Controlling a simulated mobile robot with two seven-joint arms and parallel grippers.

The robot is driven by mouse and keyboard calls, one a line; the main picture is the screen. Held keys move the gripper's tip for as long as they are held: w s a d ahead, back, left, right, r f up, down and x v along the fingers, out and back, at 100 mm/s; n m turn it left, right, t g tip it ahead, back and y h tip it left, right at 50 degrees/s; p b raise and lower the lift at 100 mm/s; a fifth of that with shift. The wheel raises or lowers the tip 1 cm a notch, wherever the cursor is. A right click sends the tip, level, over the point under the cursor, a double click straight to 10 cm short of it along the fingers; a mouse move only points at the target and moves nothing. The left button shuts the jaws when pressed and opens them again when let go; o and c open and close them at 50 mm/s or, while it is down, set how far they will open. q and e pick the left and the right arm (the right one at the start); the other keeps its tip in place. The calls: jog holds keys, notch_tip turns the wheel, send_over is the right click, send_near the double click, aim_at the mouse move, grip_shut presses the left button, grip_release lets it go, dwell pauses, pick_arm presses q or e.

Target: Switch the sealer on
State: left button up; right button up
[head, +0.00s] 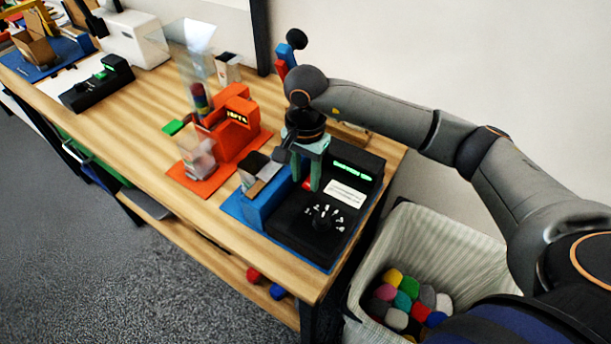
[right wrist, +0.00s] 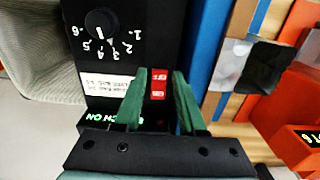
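The sealer is a black box (head: 297,229) with a numbered dial, a white label and a lit green text strip, at the right end of the table. It fills the upper middle of the right wrist view (right wrist: 110,60). Its red rocker switch (right wrist: 158,84) shows there between the green fingertips of my right gripper (right wrist: 160,76), whose fingers are apart with nothing between them held. In the head view the right gripper (head: 307,184) points down over the sealer, close to the red switch (head: 306,185). Whether a finger touches the switch cannot be told. My left gripper is out of view.
An orange device (head: 232,130) on a red mat stands left of the sealer, with a blue block (head: 262,207) nearer. A bin (head: 440,240) of coloured pieces stands on the floor at right. Another black unit (head: 97,87) and a white machine (head: 135,40) stand farther left.

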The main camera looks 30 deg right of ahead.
jog(key=shift+f, duration=0.65)
grip_shut()
